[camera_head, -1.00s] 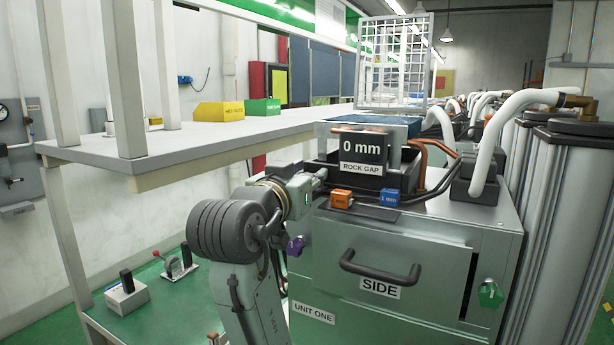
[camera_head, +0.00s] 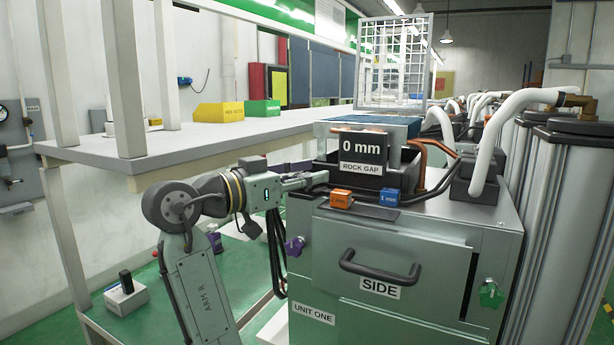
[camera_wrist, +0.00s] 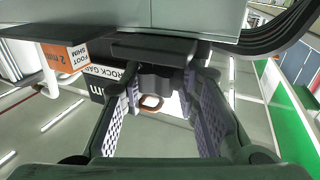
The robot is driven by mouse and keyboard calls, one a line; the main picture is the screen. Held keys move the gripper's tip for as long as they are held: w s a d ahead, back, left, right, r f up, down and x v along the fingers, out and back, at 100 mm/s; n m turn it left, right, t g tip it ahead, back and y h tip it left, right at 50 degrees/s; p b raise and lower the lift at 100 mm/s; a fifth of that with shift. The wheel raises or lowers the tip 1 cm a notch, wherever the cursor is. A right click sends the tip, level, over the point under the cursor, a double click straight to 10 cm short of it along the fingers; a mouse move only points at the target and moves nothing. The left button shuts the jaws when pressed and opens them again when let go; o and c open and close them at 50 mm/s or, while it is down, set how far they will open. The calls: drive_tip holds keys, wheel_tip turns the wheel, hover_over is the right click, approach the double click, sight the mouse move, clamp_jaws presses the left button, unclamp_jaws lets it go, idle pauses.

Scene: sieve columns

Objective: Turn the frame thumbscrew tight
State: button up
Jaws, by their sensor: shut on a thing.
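My gripper (camera_head: 312,180) reaches in level from the left to the near left side of the black frame and tray on top of the unit. In the wrist view its two purple-padded fingers (camera_wrist: 160,88) stand either side of a dark knob, the frame thumbscrew (camera_wrist: 157,76), and are shut on it. In the head view the fingers hide the thumbscrew. Its turned angle and tightness cannot be told. The display (camera_head: 361,150) above reads 0 mm, over a ROCK GAP label (camera_head: 361,169).
An orange block (camera_head: 341,200) and a blue 1 mm block (camera_head: 389,198) lie on the unit's top (camera_head: 440,217), close to my gripper. Purple (camera_head: 294,246) and green (camera_head: 490,293) knobs and a dark handle (camera_head: 380,267) stick out of the front. The white bench (camera_head: 100,150) stands left.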

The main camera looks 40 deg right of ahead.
idle(0.3)
drive_tip(key=o, duration=1.2)
